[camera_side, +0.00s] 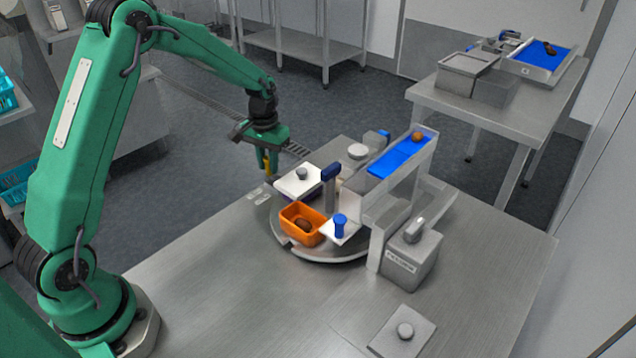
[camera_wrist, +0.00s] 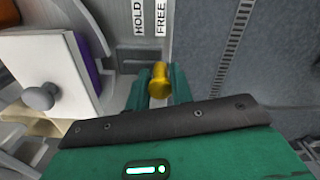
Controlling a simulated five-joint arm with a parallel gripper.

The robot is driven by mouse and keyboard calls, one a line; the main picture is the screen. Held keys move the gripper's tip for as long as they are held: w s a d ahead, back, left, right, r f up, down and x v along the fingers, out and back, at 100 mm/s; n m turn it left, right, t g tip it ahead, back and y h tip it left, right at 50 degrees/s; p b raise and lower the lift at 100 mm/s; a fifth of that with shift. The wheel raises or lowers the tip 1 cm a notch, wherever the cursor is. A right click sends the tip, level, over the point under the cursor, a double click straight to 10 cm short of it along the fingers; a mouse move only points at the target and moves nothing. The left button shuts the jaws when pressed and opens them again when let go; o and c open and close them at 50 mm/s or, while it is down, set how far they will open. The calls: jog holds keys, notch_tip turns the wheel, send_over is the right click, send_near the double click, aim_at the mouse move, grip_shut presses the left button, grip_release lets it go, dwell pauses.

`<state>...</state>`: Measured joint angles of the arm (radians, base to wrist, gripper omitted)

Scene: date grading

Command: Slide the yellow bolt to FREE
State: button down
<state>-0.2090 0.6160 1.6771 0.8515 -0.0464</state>
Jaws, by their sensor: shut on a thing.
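The yellow bolt (camera_wrist: 160,80) stands between the two green fingers of my gripper (camera_wrist: 160,92) in the wrist view. My gripper is shut on it. In the wrist view the bolt's knob lies in line with the FREE label (camera_wrist: 160,18), to the right of the HOLD label (camera_wrist: 137,18).
A round turntable (camera_side: 330,256) bears an orange bin (camera_side: 290,212) with a dark date and white lids with knobs, close right of my gripper. A blue belt (camera_side: 400,158) and a grey box (camera_side: 412,258) stand further right. The table's front left is clear.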

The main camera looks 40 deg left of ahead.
aim_at(266, 157)
jog(key=shift+a, duration=0.35)
jog(key=c, duration=1.4)
grip_release()
jog(key=shift+o, duration=0.2)
jog(key=shift+d, duration=0.1)
jog(key=shift+r, duration=3.95)
